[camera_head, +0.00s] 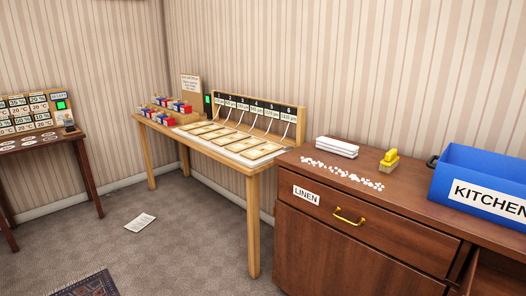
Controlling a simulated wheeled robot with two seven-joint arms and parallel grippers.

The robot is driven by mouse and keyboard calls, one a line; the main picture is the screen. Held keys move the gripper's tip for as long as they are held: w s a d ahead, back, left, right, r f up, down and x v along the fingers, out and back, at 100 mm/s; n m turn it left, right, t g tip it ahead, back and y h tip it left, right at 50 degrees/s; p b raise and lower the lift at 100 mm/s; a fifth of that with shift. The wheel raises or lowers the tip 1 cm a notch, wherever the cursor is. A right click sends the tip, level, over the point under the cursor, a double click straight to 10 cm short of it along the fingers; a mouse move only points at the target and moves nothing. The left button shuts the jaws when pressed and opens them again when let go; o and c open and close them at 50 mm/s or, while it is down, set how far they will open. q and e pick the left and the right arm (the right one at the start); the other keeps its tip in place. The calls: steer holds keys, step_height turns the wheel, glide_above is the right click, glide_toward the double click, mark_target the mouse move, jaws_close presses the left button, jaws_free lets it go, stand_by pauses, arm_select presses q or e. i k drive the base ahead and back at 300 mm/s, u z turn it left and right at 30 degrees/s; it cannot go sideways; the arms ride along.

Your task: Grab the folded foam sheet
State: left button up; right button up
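A white stack of flat layers (337,147), which looks like the folded foam sheet, lies on top of the brown wooden cabinet (350,255) near its back edge. It is behind a scatter of small white bits and left of a yellow object. Nothing is touching it from above. Neither of my grippers shows in the head view.
Small white pieces (342,174) are strewn on the cabinet top. A yellow tool or block (389,160) stands beside them. A blue crate labelled KITCHEN (480,180) sits at the right. A light wooden table (254,215) with several cards and a numbered board adjoins the cabinet's left. A paper sheet (139,223) lies on the open floor.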

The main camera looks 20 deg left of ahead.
mark_target(338, 147)
steer(key=u, duration=0.9)
steer(key=i, duration=0.8)
steer(key=u, duration=0.35)
steer(key=i, duration=1.35)
steer(key=z, duration=0.85)
steer(key=i, duration=0.5)
steer(key=z, duration=0.35)
